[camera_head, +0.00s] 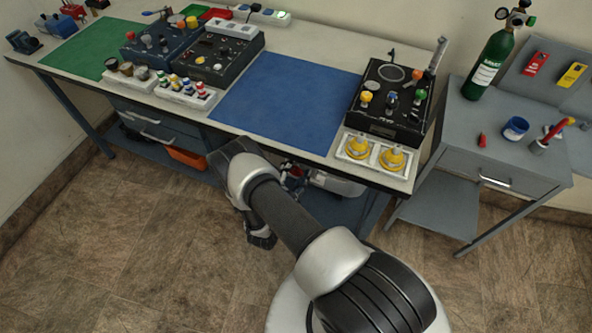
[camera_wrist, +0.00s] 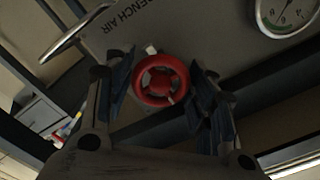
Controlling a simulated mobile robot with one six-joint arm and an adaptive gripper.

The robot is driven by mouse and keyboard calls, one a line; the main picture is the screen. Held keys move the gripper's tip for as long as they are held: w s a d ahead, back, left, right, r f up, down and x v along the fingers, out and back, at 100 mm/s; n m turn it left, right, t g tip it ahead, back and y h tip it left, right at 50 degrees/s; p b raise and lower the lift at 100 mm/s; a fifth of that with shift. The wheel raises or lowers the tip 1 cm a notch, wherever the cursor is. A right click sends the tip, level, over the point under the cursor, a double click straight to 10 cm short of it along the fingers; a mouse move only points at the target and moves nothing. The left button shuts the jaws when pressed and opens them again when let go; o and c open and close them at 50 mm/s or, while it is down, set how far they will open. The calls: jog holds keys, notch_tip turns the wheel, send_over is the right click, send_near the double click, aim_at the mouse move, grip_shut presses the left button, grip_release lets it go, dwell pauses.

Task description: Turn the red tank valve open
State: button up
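The red tank valve is a round handwheel (camera_wrist: 161,82) in the middle of the wrist view. It sits in front of a grey tank (camera_wrist: 185,30) with lettering ending in "ENCH AIR". My gripper (camera_wrist: 163,92) is open, with one dark-blue-padded finger on each side of the wheel. Gaps show between both pads and the wheel's rim; I cannot tell the depth between fingertips and wheel. In the head view, the light tank (camera_head: 338,184) lies partly hidden under the workbench, with small red parts beside it. My arm hides much of that spot.
A round gauge (camera_wrist: 287,14) is at the wrist view's upper right. A metal bar (camera_wrist: 75,32) runs at upper left. The workbench (camera_head: 310,42) carries control boxes and a blue mat (camera_head: 285,98). A green cylinder (camera_head: 489,66) stands on the side table (camera_head: 465,118).

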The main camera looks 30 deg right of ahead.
jog(key=c, duration=0.6)
jog(key=shift+c, duration=0.2)
